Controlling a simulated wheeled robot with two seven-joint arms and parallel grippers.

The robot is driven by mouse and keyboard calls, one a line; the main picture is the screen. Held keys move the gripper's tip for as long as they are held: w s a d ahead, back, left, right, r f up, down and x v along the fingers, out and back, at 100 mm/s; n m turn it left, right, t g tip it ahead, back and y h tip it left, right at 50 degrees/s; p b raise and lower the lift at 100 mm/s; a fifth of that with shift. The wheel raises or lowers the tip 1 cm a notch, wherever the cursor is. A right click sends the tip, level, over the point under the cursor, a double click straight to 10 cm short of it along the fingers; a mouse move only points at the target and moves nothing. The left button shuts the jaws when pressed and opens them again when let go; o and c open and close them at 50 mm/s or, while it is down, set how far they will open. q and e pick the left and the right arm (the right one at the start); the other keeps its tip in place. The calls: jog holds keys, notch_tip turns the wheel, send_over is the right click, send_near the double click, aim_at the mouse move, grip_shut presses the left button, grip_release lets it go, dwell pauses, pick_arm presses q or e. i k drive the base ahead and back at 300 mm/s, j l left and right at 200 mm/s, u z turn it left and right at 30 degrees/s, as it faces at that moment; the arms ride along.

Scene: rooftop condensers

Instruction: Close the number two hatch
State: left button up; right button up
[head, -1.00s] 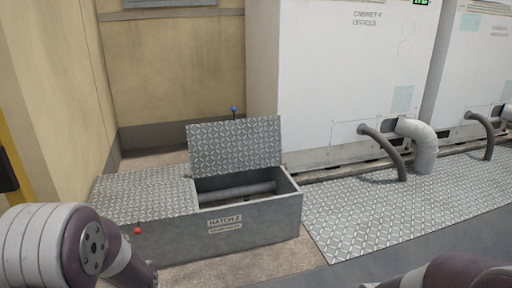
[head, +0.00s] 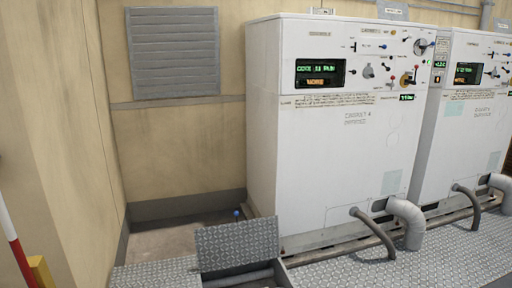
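The number two hatch shows at the bottom of the head view. Its diamond-plate lid (head: 238,245) stands raised and tilted back, and the opening (head: 240,275) below it is partly visible with a pipe inside. A fixed diamond-plate cover (head: 155,274) lies flat to the left of the opening. A small blue knob (head: 236,212) shows just behind the lid's upper edge. The hatch's front face and label are below the picture's edge. Neither of my grippers is in view.
A white cabinet (head: 335,150) with displays and knobs stands behind and right of the hatch, with a second cabinet (head: 475,120) beyond. Grey hoses (head: 405,222) come from their bases. Diamond-plate flooring (head: 420,262) lies at right. A beige wall (head: 60,150) bounds the left.

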aim_at(243, 242)
jog(key=i+z, duration=0.1)
jog(key=i, duration=0.55)
jog(key=i+z, duration=0.15)
jog(key=i, duration=0.5)
jog(key=i+z, duration=0.1)
jog(key=i, duration=0.55)
jog(key=i+j+z, duration=0.15)
jog(key=i, duration=0.5)
